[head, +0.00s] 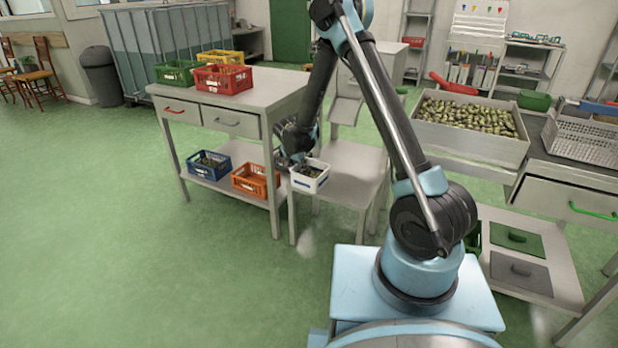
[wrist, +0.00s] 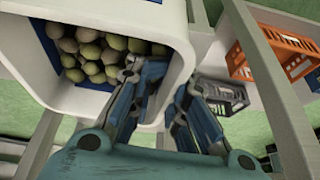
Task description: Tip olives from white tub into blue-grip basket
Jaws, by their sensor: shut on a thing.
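The white tub (head: 309,183), with olives inside, is at the near left corner of a low pale stand in the head view. My gripper (head: 294,158) is at its back left side. In the wrist view my gripper (wrist: 160,82) is shut on the wall of the tub (wrist: 178,45), with one finger inside. Olives (wrist: 95,55) lie in the tub, and part of its inside is cut off. A pale perforated basket (head: 580,142) sits on the right bench, with a blue strip near its back edge. I cannot tell whether that is its grip.
A blue crate (head: 195,170) and an orange crate (head: 250,184) are on the left table's lower shelf. Red (head: 222,80), green (head: 174,74) and yellow crates stand on top. A large bin of olives (head: 465,150) is on the right. Green floor is open at left.

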